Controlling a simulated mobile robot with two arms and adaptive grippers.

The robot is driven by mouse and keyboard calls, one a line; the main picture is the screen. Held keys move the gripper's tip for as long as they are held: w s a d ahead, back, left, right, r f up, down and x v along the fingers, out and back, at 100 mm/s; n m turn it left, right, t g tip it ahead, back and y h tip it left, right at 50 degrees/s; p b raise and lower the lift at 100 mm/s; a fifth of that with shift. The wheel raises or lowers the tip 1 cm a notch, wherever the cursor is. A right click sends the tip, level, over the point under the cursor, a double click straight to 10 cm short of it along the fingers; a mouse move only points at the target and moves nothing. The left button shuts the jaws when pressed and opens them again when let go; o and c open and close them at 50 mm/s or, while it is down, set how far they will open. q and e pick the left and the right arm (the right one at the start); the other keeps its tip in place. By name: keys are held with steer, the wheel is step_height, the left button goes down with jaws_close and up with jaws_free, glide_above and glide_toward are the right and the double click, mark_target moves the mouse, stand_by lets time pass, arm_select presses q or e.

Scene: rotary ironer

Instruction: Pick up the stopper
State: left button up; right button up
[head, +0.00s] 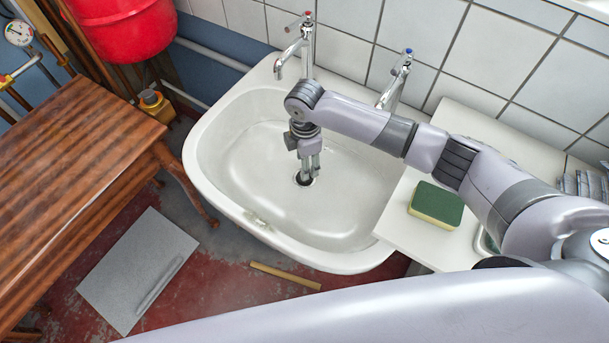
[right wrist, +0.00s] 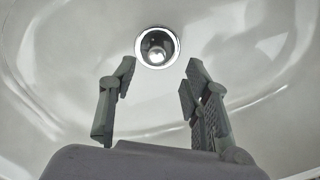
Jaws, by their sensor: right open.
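The stopper (right wrist: 157,46) appears as a dark round piece with a shiny centre, inside the bright metal ring of the sink's drain in the right wrist view. In the head view the dark drain spot (head: 303,179) lies at the bottom of the white sink (head: 235,150), partly hidden by my gripper. My right gripper (head: 309,172) points down into the sink over the drain. In the right wrist view its fingers (right wrist: 160,75) are spread and empty, with the stopper beyond the fingertips and between their lines. My left gripper is out of view.
Two chrome taps (head: 308,45) rise at the sink's back edge. A green and yellow sponge (head: 436,203) lies on the white counter at right. A wooden table (head: 75,160) stands at left. A grey panel (head: 138,268) and a wooden strip (head: 286,276) lie on the floor.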

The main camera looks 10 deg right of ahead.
steer(key=shift+w+f, duration=0.15)
steer(key=shift+f, duration=2.5)
steer(key=shift+c, duration=0.5)
jaws_close()
